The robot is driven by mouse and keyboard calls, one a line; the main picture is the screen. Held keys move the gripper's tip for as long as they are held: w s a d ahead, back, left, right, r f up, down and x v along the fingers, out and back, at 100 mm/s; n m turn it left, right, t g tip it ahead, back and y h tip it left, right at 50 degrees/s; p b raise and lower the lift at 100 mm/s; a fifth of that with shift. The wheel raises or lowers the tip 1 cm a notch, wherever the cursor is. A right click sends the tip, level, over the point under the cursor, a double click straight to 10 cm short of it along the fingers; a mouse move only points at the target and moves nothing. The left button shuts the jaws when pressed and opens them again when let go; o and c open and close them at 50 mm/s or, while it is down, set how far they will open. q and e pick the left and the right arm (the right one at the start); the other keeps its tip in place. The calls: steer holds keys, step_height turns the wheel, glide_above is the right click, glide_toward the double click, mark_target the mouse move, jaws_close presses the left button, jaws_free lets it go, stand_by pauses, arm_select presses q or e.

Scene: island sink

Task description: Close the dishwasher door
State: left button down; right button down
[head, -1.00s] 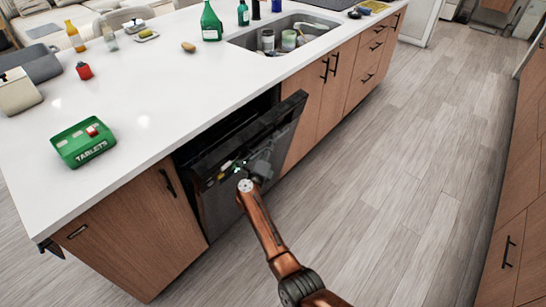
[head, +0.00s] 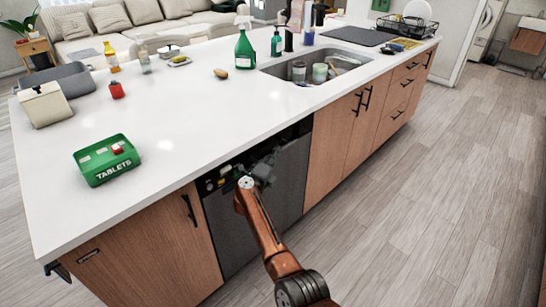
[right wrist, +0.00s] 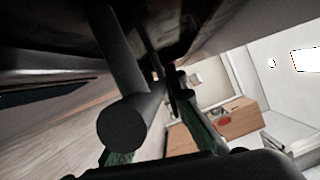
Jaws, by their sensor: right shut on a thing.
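The dishwasher door (head: 288,187) is a dark grey panel in the island front, between wooden cabinets. It stands upright and flush or nearly flush with them; my arm and the counter's edge make any small gap hard to judge. My right gripper (head: 262,170) is at the door's upper part, under the counter, partly hidden behind my wrist. In the right wrist view a dark round bar (right wrist: 132,118), seemingly the door handle, runs close by the green-sided fingers, and the gripper is shut on it. My left gripper is not in view.
The white countertop (head: 190,110) overhangs the door. The wooden floor (head: 430,210) to the right is clear.

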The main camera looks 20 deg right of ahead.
steer(key=shift+w+a+r, duration=0.2)
steer(key=shift+w+r, duration=0.15)
steer(key=shift+r, duration=0.05)
steer(key=c, duration=2)
jaws_free()
steer(key=shift+r, duration=0.1)
steer(key=shift+o, duration=0.2)
steer(key=shift+a, duration=0.2)
steer(key=f+v, duration=0.1)
steer(key=v, duration=1)
steer(key=shift+s, duration=0.5)
